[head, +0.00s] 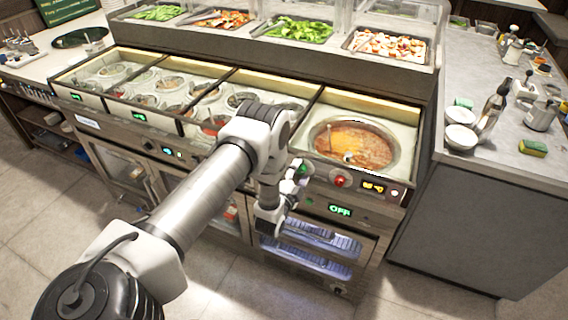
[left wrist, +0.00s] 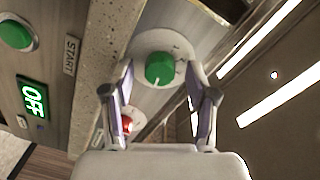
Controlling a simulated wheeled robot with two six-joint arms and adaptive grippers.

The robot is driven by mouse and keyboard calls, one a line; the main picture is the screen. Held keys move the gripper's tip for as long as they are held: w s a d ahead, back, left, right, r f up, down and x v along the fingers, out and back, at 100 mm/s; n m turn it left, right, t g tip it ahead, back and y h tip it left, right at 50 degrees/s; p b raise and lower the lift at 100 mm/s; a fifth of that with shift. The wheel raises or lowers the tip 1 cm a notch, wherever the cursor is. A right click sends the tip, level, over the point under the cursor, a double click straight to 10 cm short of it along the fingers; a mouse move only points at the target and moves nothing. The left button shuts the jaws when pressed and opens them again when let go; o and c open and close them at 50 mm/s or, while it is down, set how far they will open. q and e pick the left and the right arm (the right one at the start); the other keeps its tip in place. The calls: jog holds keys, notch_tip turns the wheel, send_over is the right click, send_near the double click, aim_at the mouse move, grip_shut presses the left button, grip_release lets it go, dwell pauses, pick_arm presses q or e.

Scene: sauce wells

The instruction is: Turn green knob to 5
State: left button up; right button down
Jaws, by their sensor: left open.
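The green knob (left wrist: 160,66) sits on a round pale dial plate in the left wrist view. A small white mark shows near the knob's lower edge in that view; the dial's numbers are too small to read. The knob also shows in the head view (head: 303,169), partly covered by my left gripper. My left gripper (left wrist: 158,76) is open, with its fingers on either side of the knob. I see gaps between the fingers and the knob, and cannot tell how far the tips are from the panel. My right gripper is in neither view.
A red knob (head: 340,181) is right of the green one. A green "OFF" display (head: 340,210) is below, with a green button (left wrist: 15,32) by a START label. The soup well (head: 380,150) is above. A grey counter (head: 490,165) stands to the right.

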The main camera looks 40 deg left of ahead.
pick_arm(q)
jog(key=n, duration=0.6)
jog(key=shift+a+n+h, duration=0.1)
jog(key=shift+n+h, duration=0.2)
jog(key=shift+n, duration=0.1)
jog(key=n, duration=0.3)
jog(key=shift+n, duration=0.3)
jog(key=n, duration=0.3)
jog(key=shift+n, duration=0.3)
jog(key=s+d+f+m+g+h, duration=0.1)
jog(key=s+d+f+g, duration=0.2)
jog(key=s, duration=0.6)
jog(key=s+d+f+m+g+h, duration=0.1)
jog(key=s+d+f+g, duration=0.2)
jog(key=s, duration=0.7)
jog(key=s+d+f+g+h, duration=0.1)
jog(key=s+d+f+g, duration=0.2)
jog(key=s+d+g, duration=0.4)
jog(key=shift+s+m+g, duration=0.3)
jog(key=shift+s+m, duration=0.1)
jog(key=shift+s, duration=1.1)
jog(key=shift+s+d, duration=0.1)
